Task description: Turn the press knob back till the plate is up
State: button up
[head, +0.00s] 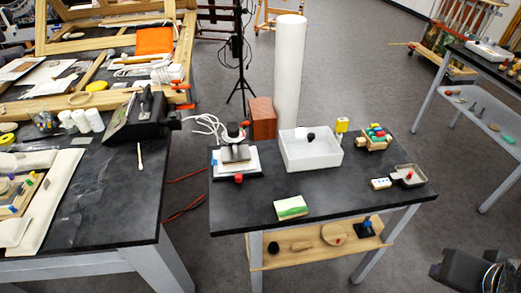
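The press (235,160) stands at the back left of the black-topped table in the head view. A dark round part (233,130), perhaps the knob, sits on top. A red round piece (238,179) is at its front edge. The gap between plate and sheets is too small to judge. My gripper (446,272) appears as a dark shape at the bottom right corner, well away from the press. Its fingers are not clear.
A white tub (311,153), a wooden crate of coloured items (375,138), a small tray (409,177) and a green-and-white block (291,208) share the table (345,195). A white column (289,75) stands behind. A cluttered bench (110,205) is at left.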

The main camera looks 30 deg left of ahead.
aim_at(233, 131)
jog(key=z, duration=0.45)
jog(key=k, duration=1.65)
jog(key=u, duration=1.3)
jog(key=i, duration=0.85)
